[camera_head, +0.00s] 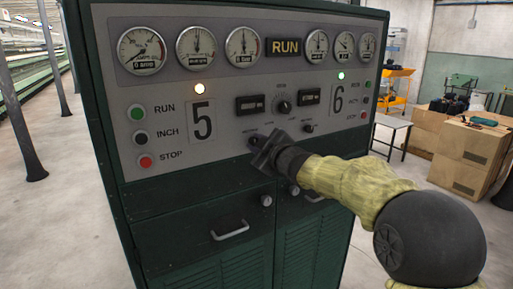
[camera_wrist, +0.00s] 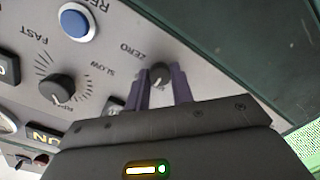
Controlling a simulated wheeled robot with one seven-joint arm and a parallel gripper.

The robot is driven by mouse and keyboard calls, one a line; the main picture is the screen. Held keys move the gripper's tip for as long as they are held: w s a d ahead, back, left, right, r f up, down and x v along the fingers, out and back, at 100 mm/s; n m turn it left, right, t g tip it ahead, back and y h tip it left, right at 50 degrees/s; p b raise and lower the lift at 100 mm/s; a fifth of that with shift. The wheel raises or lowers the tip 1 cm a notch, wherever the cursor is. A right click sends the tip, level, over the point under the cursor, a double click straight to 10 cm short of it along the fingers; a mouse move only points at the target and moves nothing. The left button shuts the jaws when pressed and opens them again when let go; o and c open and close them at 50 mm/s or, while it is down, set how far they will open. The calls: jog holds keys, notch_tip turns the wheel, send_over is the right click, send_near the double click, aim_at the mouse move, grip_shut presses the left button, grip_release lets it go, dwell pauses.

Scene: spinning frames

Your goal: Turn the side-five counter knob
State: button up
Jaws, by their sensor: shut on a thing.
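The side-five counter knob (camera_wrist: 160,75) is a small dark round knob with a pale pointer line, on the grey panel beside the word ZERO. In the wrist view my gripper (camera_wrist: 163,88) has its two purple fingers on either side of it, shut on it. There the gripper hides most of the knob.
The speed dial (camera_head: 283,105), marked SLOW and FAST, also shows in the wrist view (camera_wrist: 58,90). A blue button (camera_wrist: 77,20) is near the held knob. The side-six knob (camera_head: 308,128) is to the right. Cabinet doors with a handle (camera_head: 230,231) are below.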

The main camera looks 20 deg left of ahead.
grip_shut()
jog(key=o, duration=1)
grip_release()
jog(key=shift+s, duration=0.1)
jog(key=b+v, duration=0.3)
jog(key=v, duration=1.4)
jog(key=shift+d, duration=0.15)
